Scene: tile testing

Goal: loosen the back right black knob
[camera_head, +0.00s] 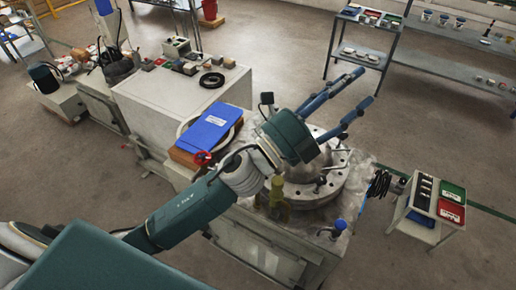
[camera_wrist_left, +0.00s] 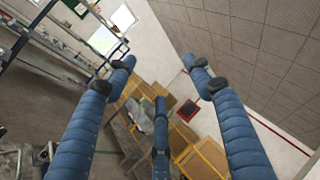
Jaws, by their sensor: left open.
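The round metal test fixture (camera_head: 330,185) sits on the machine at centre right in the head view. Small dark knob-like parts show on it, one near its front (camera_head: 320,183). My left arm and gripper body cover its back left part, and I cannot clearly make out the back right black knob. My left gripper (camera_head: 364,87) is above and behind the fixture, its blue fingers spread and empty, pointing up and right, apart from it. In the left wrist view the fingers (camera_wrist_left: 160,75) are wide open with nothing between them; no knob shows there. My right gripper is not in view.
A blue folder (camera_head: 210,127) lies left of the fixture. A small stand (camera_head: 425,215) with green and red bins is at right. Metal shelves (camera_head: 440,68) stand at the back right. Yellowish boxes (camera_wrist_left: 200,160) show in the wrist view. Open floor lies between machine and shelves.

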